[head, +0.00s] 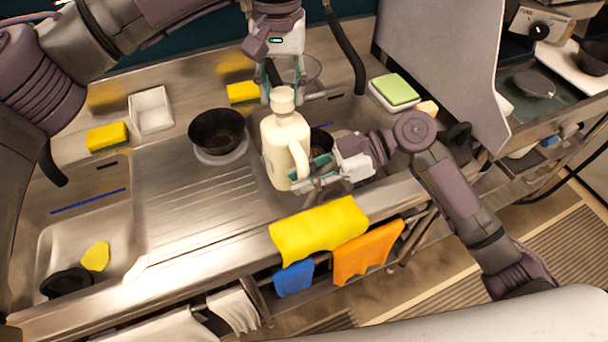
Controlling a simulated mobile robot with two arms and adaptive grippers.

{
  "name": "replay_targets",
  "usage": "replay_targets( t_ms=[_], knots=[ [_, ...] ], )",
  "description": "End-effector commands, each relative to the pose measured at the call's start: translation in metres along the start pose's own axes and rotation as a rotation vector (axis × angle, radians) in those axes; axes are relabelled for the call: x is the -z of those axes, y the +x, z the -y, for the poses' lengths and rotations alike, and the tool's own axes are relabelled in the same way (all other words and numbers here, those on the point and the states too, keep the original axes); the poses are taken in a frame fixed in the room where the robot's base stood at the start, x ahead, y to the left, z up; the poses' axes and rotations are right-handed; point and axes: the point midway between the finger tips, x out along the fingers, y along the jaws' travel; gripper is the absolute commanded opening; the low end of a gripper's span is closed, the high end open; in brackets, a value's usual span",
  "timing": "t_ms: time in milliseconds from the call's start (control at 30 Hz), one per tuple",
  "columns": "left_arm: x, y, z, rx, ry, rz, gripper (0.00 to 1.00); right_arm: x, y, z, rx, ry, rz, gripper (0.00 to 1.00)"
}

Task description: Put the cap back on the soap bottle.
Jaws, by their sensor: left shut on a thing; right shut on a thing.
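The soap bottle (284,143) is a cream-white jug with a handle on its right side, standing about upright over the sink area. My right gripper (309,176), coming from the right, is shut on the bottle low at its handle side. The cream cap (282,99) is right above the bottle's neck. My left gripper (283,88) points down from above and is shut on the cap. Cap and neck overlap in this view, so I cannot tell whether the cap is seated or just above it.
A black bowl (216,131) sits left of the bottle. Yellow sponges (107,137), a white tray (151,110) and a green sponge (395,88) lie along the back. A yellow cloth (318,230) hangs over the front edge.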

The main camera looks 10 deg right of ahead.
Motion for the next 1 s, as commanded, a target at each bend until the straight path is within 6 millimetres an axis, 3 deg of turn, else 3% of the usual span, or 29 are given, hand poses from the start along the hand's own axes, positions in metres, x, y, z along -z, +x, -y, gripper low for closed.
replay_targets(
  t_ms=[1000],
  knots=[
    [-0.0014,0.0077,-0.0006,-0.004,0.001,0.000,0.33,0.0019,-0.0005,-0.0005,-0.002,-0.004,-0.003,0.00]
  ],
)
